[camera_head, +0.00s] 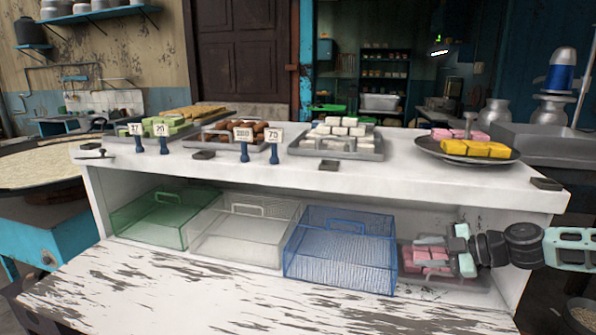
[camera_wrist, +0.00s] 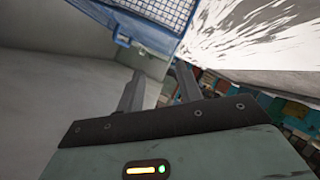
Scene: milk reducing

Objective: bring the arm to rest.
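My gripper (camera_head: 457,250) is at the right end of the counter's lower shelf, just right of the blue wire basket and beside a small tray of pink sweets. In the wrist view my gripper (camera_wrist: 160,70) shows two dark fingers spread apart with nothing between them. My arm reaches in from the right edge of the head view. I cannot tell whether the gripper touches the tray.
The blue basket (camera_head: 341,262), a clear basket (camera_head: 240,238) and a green basket (camera_head: 152,222) stand on the lower shelf. The tray of pink sweets (camera_head: 424,262) is partly hidden. The white counter (camera_head: 400,176) above holds sweet trays and price signs. The worn front ledge (camera_head: 190,290) is clear.

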